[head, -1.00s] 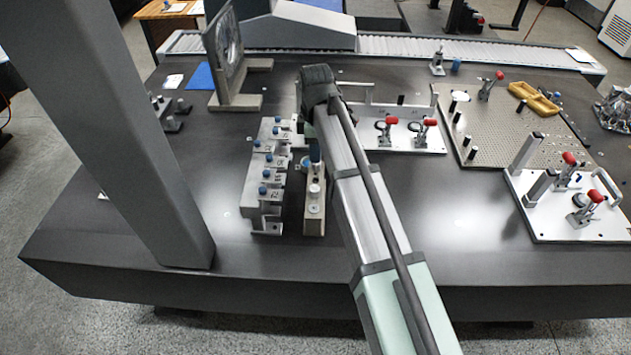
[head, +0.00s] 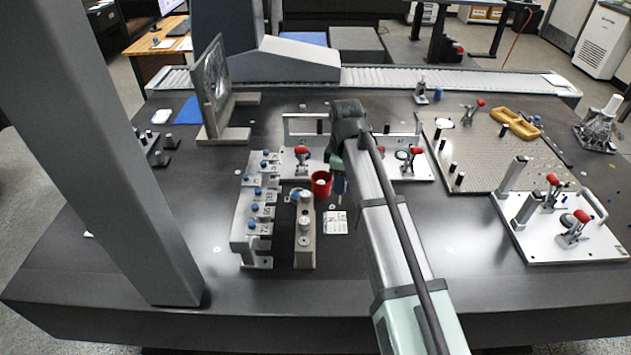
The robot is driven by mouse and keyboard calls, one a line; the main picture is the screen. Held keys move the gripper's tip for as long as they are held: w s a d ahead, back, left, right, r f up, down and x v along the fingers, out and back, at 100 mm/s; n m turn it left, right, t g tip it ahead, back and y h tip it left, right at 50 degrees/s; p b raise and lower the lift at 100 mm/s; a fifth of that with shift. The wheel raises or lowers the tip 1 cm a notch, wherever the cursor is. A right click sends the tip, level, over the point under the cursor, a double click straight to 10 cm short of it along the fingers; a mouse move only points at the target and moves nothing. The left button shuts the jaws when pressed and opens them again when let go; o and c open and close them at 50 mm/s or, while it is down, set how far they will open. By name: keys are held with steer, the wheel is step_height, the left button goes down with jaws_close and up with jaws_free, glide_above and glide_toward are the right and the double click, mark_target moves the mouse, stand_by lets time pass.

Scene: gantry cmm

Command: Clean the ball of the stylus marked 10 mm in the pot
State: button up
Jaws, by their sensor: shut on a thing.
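My gripper (head: 339,168) is just right of the pot in the picture and is shut on a stylus (head: 340,186) with a blue body. The thin lower end of the stylus points down, beside the pot in the picture. I cannot tell its height, and its ball and marking are too small to make out. A grey rack (head: 244,228) left of the pot holds several blue-topped styli; its labels are too small to read surely.
A beige block (head: 305,258) with round seats stands between the rack and a white card (head: 336,222). A fixture plate with red-handled clamps (head: 416,152) lies behind my arm. A grey column (head: 130,180) rises at left. The front table strip is clear.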

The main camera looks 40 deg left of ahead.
steer(key=w+d+f+m, duration=0.1)
steer(key=w+d+m, duration=0.55)
steer(key=d, duration=0.95)
steer(key=w+d+f+m, duration=0.1)
steer(key=w+d+m, duration=0.6)
steer(key=d, duration=0.8)
steer(key=w+d+f+m, duration=0.1)
steer(key=w+d+m, duration=0.55)
steer(key=d, duration=0.95)
steer(key=a+n, duration=1.3)
steer(key=a, duration=2.1)
steer(key=s+a+n, duration=0.3)
steer(key=s+a, duration=0.3)
steer(key=a, duration=0.4)
steer(key=s+a+n, duration=0.3)
steer(key=s+a, duration=0.4)
steer(key=a, duration=0.3)
steer(key=s+a+n, duration=0.4)
steer(key=s+a, duration=0.3)
steer(key=a, duration=0.4)
steer(key=shift+a, duration=0.1)
step_height(320, 180, down, 6)
